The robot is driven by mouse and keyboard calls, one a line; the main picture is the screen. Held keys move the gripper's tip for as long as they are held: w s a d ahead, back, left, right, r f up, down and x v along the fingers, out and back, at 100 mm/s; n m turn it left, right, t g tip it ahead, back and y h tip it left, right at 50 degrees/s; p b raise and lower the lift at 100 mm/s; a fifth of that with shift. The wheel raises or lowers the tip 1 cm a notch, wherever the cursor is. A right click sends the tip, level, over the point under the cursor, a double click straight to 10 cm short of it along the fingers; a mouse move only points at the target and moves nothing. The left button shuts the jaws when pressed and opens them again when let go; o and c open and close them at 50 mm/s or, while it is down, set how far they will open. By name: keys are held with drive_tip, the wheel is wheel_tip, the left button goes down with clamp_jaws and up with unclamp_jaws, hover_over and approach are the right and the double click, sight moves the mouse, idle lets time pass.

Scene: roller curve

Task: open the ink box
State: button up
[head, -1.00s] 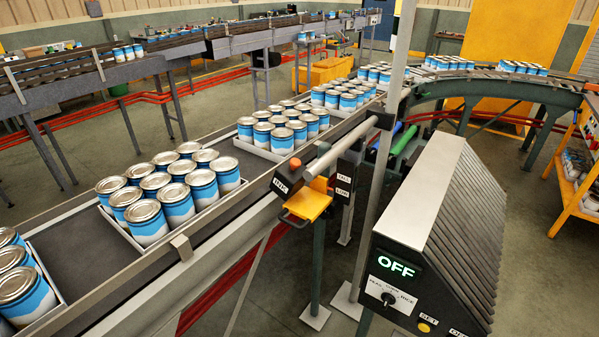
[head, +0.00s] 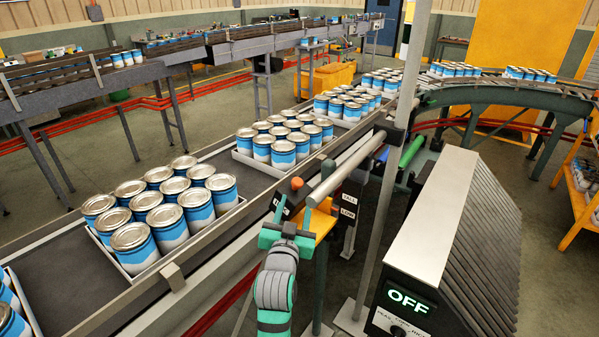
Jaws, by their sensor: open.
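The ink box (head: 292,196) is a small dark box with a white label and an orange knob (head: 297,183) on top. It sits beside the conveyor's near rail, at the end of a grey roller or tube. A yellow-orange bracket or plate (head: 322,222) is just right of and below it. My gripper (head: 290,216), teal and grey, is open and empty in front of the box, with its fingers pointing at it. The gripper hides the box's lower front and part of its label. I cannot tell whether the fingers touch the box.
The conveyor (head: 90,290) on the left carries trays of blue and white cans (head: 170,225). A thin upright post (head: 385,200) stands right of my arm. A grey ribbed control cabinet (head: 450,240) with a lit OFF display is at the right. A curved roller conveyor (head: 490,95) is behind.

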sight(298, 178)
drive_tip(key=shift+w+a+r, duration=0.2)
drive_tip(key=shift+w+r, duration=0.6)
drive_tip(key=shift+r, duration=0.2)
drive_tip(key=shift+w+r+m, duration=0.15)
drive_tip(key=shift+w+m, duration=0.15)
drive_tip(key=w, duration=0.3)
drive_tip(key=w+d, duration=0.1)
drive_tip(key=w, duration=0.2)
drive_tip(key=w+d, duration=0.1)
drive_tip(key=w, duration=0.2)
drive_tip(key=shift+w, duration=0.2)
drive_tip(key=shift+w+a, duration=0.1)
drive_tip(key=shift+w, duration=0.35)
clamp_jaws()
